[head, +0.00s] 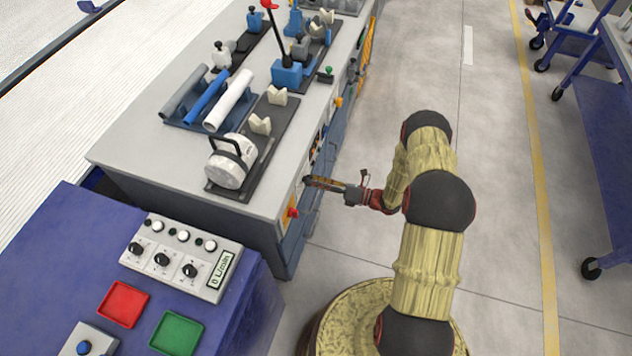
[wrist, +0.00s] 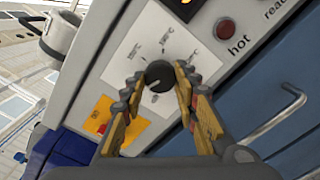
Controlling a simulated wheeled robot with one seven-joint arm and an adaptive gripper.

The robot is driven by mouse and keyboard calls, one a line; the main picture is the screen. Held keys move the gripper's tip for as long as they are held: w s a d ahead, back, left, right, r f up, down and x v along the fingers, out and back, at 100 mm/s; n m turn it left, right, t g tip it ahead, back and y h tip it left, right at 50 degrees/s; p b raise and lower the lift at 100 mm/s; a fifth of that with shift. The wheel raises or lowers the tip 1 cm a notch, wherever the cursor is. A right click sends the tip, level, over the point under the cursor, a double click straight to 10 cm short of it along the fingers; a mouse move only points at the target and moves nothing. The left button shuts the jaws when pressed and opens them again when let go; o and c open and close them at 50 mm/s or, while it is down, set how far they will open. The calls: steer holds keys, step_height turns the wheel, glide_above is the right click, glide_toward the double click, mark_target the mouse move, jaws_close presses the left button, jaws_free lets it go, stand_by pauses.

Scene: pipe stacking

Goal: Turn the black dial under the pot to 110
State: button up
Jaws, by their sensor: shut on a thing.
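The black dial (wrist: 159,76) sits on a white scale plate (wrist: 128,62) on the grey front of the bench, in the wrist view. My gripper (wrist: 160,80) has one finger on each side of the dial and is shut on it. The printed scale numbers around the dial are too small and blurred to read, so I cannot tell its setting. In the head view my gripper (head: 309,182) reaches the bench front and the dial is hidden. The white pot (head: 232,161) with a black handle stands on the bench top above; its grey side shows in the wrist view (wrist: 62,36).
A red knob on a yellow plate (wrist: 103,120) is below left.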

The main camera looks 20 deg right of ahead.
steer(key=shift+m, duration=0.8)
steer(key=shift+d, duration=0.1)
steer(key=o, duration=1.2)
steer(key=shift+c, duration=0.2)
steer(key=v, duration=1.2)
steer(key=shift+w, duration=0.1)
